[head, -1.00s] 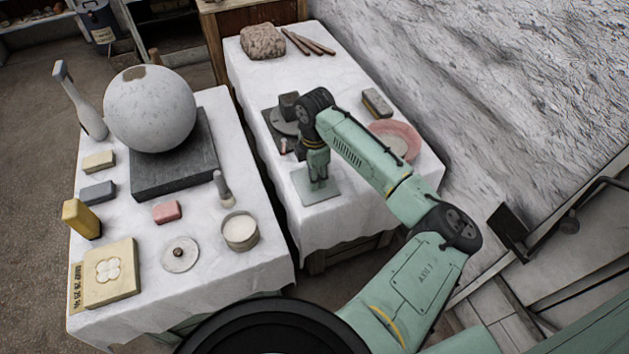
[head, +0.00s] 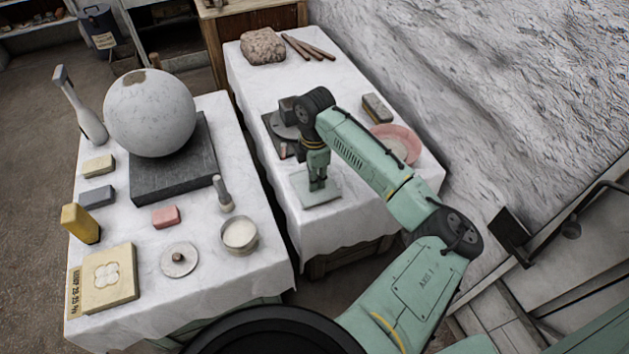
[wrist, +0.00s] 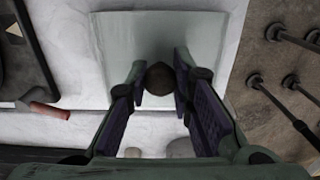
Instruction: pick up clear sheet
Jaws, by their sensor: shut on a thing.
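The clear sheet (head: 328,197) is a pale, see-through square over the near end of the right-hand white-covered table. In the wrist view the sheet (wrist: 115,45) fills the upper middle, with a dark round knob (wrist: 160,78) on it. My gripper (head: 318,187) points down over the sheet. In the wrist view my gripper (wrist: 162,92) has its fingers on both sides of the knob, shut on it. The fingers hide part of the sheet's near side. I cannot tell whether the sheet touches the cloth.
A pink bowl (head: 412,137) and a grey block (head: 376,107) stand right of my gripper. A rough stone (head: 262,46) and wooden sticks (head: 310,48) lie at the far end. The left table holds a large sphere (head: 150,112) and several small items. A gap separates the tables.

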